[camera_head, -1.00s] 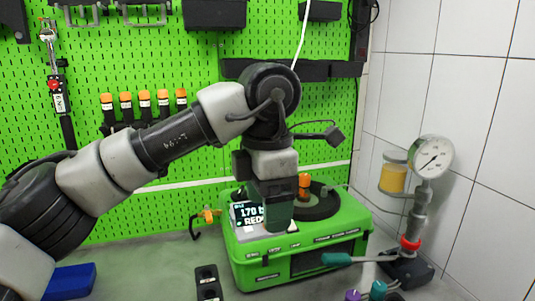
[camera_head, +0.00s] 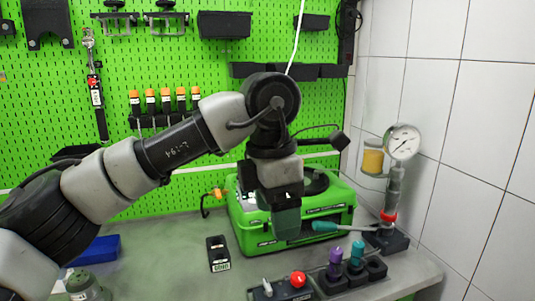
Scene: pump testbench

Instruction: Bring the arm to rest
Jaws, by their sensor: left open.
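My left arm comes in from the left and bends down at its wrist. My left gripper (camera_head: 286,218) points downward in front of the green pump case (camera_head: 335,220) and overlaps its left and middle part in the picture. It is open, and no object shows in it. The fingertips are seen nearly edge-on, so the gap between them is hard to make out. The gripper and wrist hide the case's display and part of its top. My right gripper is not in view.
A pressure gauge pump (camera_head: 402,142) with a teal-handled lever stands at the right by the tiled wall. In front are a black holder with purple and teal knobs (camera_head: 335,262), a red-button box (camera_head: 298,279) and a black block (camera_head: 217,252). A blue bin (camera_head: 100,247) lies left.

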